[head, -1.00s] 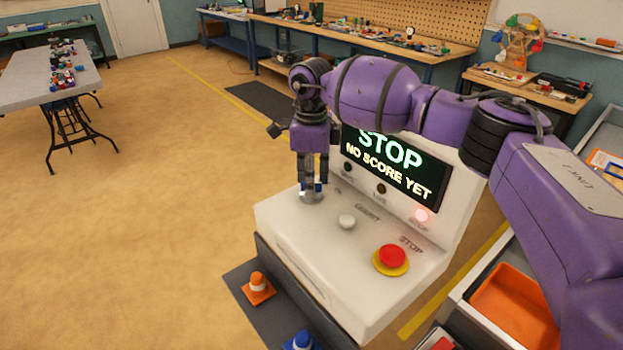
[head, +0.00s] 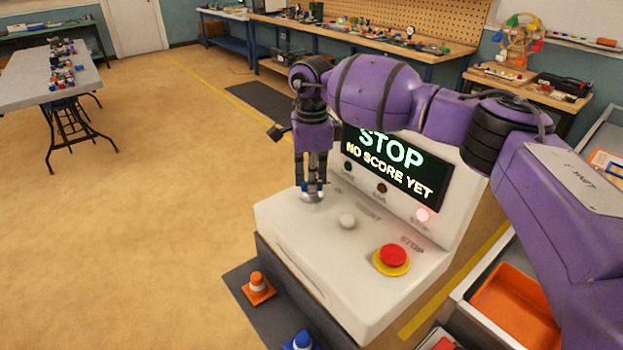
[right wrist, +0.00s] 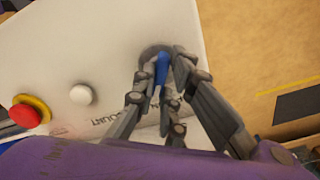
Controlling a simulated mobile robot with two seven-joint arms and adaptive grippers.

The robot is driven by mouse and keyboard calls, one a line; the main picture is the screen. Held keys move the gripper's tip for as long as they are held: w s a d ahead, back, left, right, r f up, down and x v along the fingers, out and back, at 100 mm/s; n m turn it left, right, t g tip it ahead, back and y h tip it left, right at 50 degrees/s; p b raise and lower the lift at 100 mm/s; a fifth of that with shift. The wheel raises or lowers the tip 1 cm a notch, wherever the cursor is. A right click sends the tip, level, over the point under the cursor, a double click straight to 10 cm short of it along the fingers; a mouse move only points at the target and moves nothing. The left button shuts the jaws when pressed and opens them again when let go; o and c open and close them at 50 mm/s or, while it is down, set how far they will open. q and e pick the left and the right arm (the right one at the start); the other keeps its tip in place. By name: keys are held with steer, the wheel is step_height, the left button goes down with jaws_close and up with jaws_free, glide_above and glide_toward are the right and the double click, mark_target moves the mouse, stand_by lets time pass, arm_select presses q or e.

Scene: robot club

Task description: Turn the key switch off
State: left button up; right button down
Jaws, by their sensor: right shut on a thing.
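The key switch (head: 313,195) sits at the left end of the white console's sloped top in the head view, a round metal base mostly hidden under my gripper. Its blue key (right wrist: 162,68) shows in the right wrist view between my fingers. My right gripper (head: 314,184) points down over the switch and is shut on the blue key; in the right wrist view its fingertips (right wrist: 168,62) close around it. My left gripper is not in view.
A white button (head: 347,221) and a red stop button (head: 392,257) on a yellow base stand on the console top. An orange cone (head: 258,287) and a blue cone (head: 301,342) stand in front. An orange bin (head: 515,308) is at right. Open floor lies left.

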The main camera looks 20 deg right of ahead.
steer(key=n, duration=0.2)
steer(key=shift+f+n, duration=0.1)
steer(key=shift+n, duration=0.3)
steer(key=shift+n+b, duration=0.35)
steer(key=shift+n, duration=0.55)
steer(key=n+b, duration=0.1)
steer(key=n, duration=0.8)
steer(key=shift+b, duration=0.3)
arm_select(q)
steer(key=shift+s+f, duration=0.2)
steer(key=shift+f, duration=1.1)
arm_select(e)
steer(key=shift+n, duration=0.9)
steer(key=c, duration=1.8)
jaws_free()
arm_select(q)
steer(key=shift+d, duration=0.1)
